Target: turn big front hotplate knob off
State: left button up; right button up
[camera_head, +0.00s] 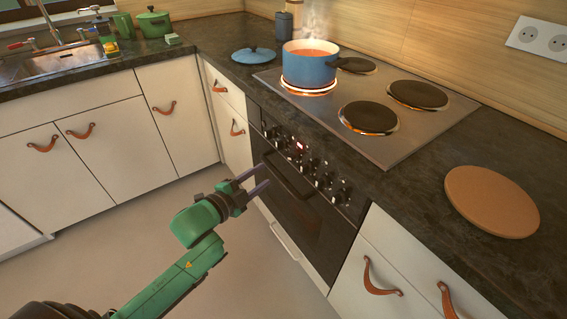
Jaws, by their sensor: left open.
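The hob (405,145) has several round plates. A blue pot (309,68) with red contents steams on the front left plate (309,90), whose rim glows orange. The front right plate (369,118) is bare and dark. A row of dark, silver-ringed knobs lines the oven's front panel, with a red-lit display (299,146) among them. Which knob serves the big front plate, and its setting, I cannot tell. My left gripper (266,175) is open and empty, its fingers pointing at the oven front just below the knob row (313,165). My right gripper is out of view.
An oven handle (292,182) runs below the knobs. A blue lid (254,55) lies left of the hob, and a round brown board (492,201) lies right. White cabinets with leather pulls (380,278) flank the oven. The floor (255,275) is clear.

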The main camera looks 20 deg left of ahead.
aim_at(288, 158)
pick_arm(q)
jog(key=x, duration=1.1)
jog(key=shift+w+d+b, duration=0.1)
jog(key=shift+d+b, duration=0.2)
jog(key=shift+d, duration=0.05)
grip_shut()
